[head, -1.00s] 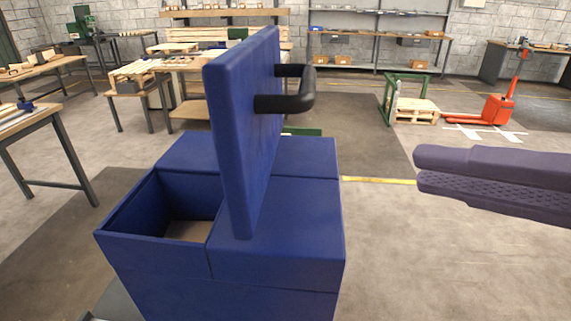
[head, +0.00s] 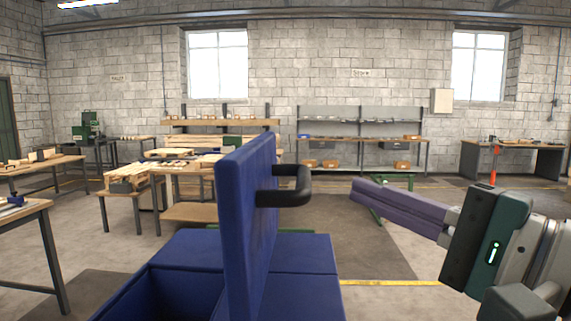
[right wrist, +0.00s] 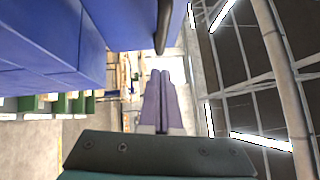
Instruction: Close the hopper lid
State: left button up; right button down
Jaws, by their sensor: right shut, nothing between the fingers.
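The blue hopper lid (head: 246,215) stands upright, open, on the blue hopper (head: 300,253). The hopper's opening is to the left of the lid, its inside only partly in view. A black handle (head: 291,186) sticks out from the lid's right face. My right gripper (head: 356,194) is shut and empty, its purple fingers pointing left towards the handle, apart from it in the head view. In the right wrist view the shut fingers (right wrist: 160,82) show below the dark handle (right wrist: 163,28), with the blue hopper (right wrist: 40,60) at the left. My left gripper is out of view.
Workbenches (head: 40,212) stand at the left, and a low bench with pallet wood (head: 130,178) is behind the hopper. Shelving (head: 365,135) lines the back wall. The floor right of the hopper (head: 370,245) is mostly clear.

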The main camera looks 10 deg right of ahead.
aim_at(282, 206)
jog(key=a, duration=0.1)
jog(key=a+p, duration=0.1)
jog(key=a, duration=0.1)
jog(key=shift+w+a+r, duration=0.25)
jog(key=shift+w+a, duration=0.05)
jog(key=shift+w, duration=0.1)
jog(key=shift+p, duration=0.3)
